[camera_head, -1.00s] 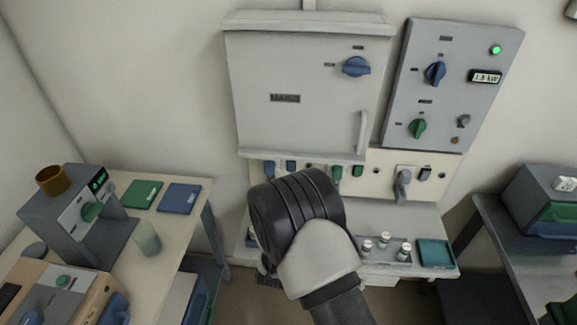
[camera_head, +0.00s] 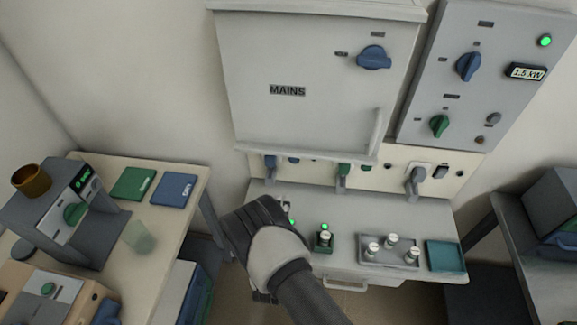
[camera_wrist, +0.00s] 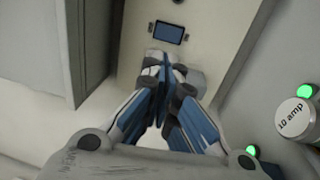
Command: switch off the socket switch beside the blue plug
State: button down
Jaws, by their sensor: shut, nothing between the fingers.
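The blue plug (camera_head: 270,167) hangs at the left end of the cream socket strip under the MAINS box. A small blue switch (camera_head: 293,160) sits just right of it, partly under the box's lower edge. In the wrist view a dark blue rocker switch (camera_wrist: 168,33) in a thin frame lies on the cream panel just beyond my fingertips. My gripper (camera_wrist: 165,75) is shut and empty, pointing at the panel below that switch; a grey shape is partly hidden behind the fingers. In the head view my dark wrist is below and left of the strip, and the fingers are hidden.
A green plug (camera_head: 343,174) and a grey plug (camera_head: 416,182) hang farther right. On the shelf below stand a fuse holder (camera_head: 325,239) with a green light and a grey tray (camera_head: 369,261) of fuses. A 10 amp fuse (camera_wrist: 294,118) is close to my gripper's right.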

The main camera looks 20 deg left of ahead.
aim_at(271, 162)
jog(key=b+x, duration=0.3)
jog(key=x, duration=1.1)
jog(key=shift+w+d, duration=0.1)
jog(key=shift+r, duration=0.1)
jog(key=shift+w+r+g+h+p, duration=0.1)
jog(key=shift+w+g+h+p, duration=0.2)
jog(key=shift+w+g+p, duration=0.1)
jog(key=shift+s, duration=0.1)
